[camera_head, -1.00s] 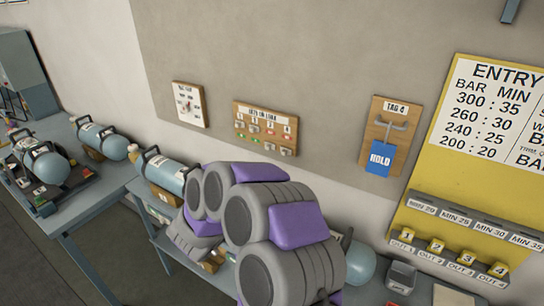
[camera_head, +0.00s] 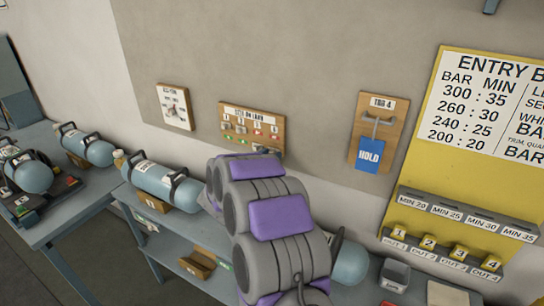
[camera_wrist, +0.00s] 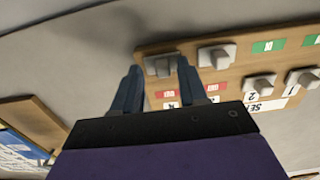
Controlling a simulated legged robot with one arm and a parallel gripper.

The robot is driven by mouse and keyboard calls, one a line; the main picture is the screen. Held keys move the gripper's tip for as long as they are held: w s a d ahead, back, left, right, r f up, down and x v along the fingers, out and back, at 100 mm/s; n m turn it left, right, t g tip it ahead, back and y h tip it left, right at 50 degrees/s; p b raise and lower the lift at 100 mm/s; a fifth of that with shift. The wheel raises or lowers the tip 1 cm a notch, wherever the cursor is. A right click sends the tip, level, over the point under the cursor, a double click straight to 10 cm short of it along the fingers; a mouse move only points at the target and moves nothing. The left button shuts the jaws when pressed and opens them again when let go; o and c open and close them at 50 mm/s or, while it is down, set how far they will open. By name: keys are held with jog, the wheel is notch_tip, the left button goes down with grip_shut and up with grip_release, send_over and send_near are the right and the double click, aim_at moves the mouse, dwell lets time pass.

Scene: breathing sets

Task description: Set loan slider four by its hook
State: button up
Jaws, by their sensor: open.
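The loan board (camera_head: 252,118), titled as sets on loan, hangs on the wall behind my arm. In the wrist view it appears upside down, with grey slider knobs and red and green labels. Slider four (camera_wrist: 162,65) is the leftmost knob there, level with the knob beside it (camera_wrist: 216,56); a red label shows by each. My gripper (camera_wrist: 157,66) is open, its fingertips either side of slider four; contact cannot be told. The TAG 4 board (camera_head: 379,131) has a grey hook (camera_head: 376,121), with a blue HOLD tag (camera_head: 370,154) hanging at it.
A dial board (camera_head: 175,106) hangs left of the loan board. Blue cylinders (camera_head: 160,184) lie on the benches below. The yellow entry board (camera_head: 424,210) with numbered yellow blocks is at right. A grey bin (camera_head: 395,275) stands on the bench.

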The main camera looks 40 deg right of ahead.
jog(key=shift+w+a+r, duration=0.25)
jog(key=shift+w+r, duration=0.05)
jog(key=shift+w, duration=0.05)
jog(key=shift+d+f, duration=0.1)
jog(key=shift+d, duration=0.6)
jog(key=shift+c, duration=0.8)
jog(key=c, duration=0.3)
jog(key=shift+a+f, duration=0.1)
grip_shut()
